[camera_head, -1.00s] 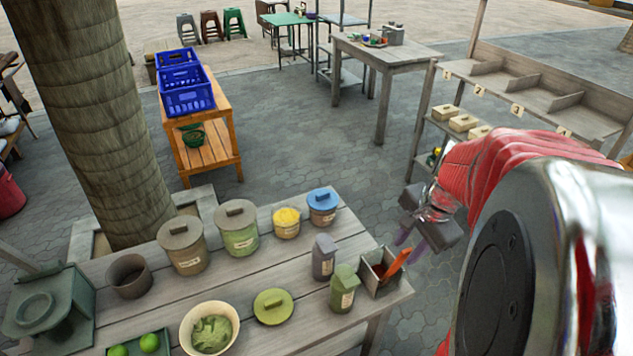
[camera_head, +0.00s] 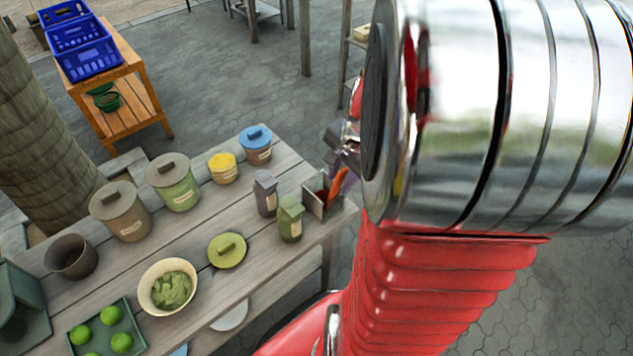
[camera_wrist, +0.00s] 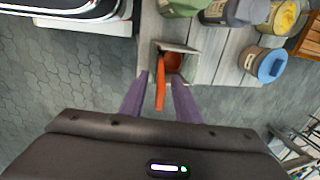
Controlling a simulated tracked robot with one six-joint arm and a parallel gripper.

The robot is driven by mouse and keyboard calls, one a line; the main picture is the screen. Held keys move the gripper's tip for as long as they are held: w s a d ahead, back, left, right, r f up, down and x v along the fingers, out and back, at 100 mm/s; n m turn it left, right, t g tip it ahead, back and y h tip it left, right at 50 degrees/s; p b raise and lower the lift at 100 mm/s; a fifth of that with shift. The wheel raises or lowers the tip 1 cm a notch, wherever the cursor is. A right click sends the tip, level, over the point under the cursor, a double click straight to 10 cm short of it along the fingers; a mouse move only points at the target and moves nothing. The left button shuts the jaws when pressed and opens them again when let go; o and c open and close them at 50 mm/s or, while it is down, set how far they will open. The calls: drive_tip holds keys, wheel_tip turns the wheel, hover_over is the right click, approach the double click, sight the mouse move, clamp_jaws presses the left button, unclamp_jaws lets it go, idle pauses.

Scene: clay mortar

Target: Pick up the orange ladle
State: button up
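The orange ladle (camera_head: 338,184) stands tilted in a small grey wooden box (camera_head: 318,197) at the right corner of the wooden table. In the wrist view the ladle (camera_wrist: 161,90) has its handle pointing toward me and its bowl inside the box (camera_wrist: 177,47). My gripper (camera_wrist: 160,78) is open, with its two purple fingers on either side of the handle in that picture. I cannot tell whether either finger touches it. In the head view my gripper (camera_head: 346,180) is mostly hidden behind my arm, close to the box.
A green canister (camera_head: 290,220) and a grey canister (camera_head: 265,194) stand just left of the box. A blue-lidded jar (camera_head: 256,146), a yellow jar (camera_head: 222,168), larger jars, a green lid (camera_head: 227,250) and a bowl (camera_head: 167,287) share the table. Paved floor lies beyond the table edge.

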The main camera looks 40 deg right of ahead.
drive_tip(key=shift+c, duration=0.6)
clamp_jaws()
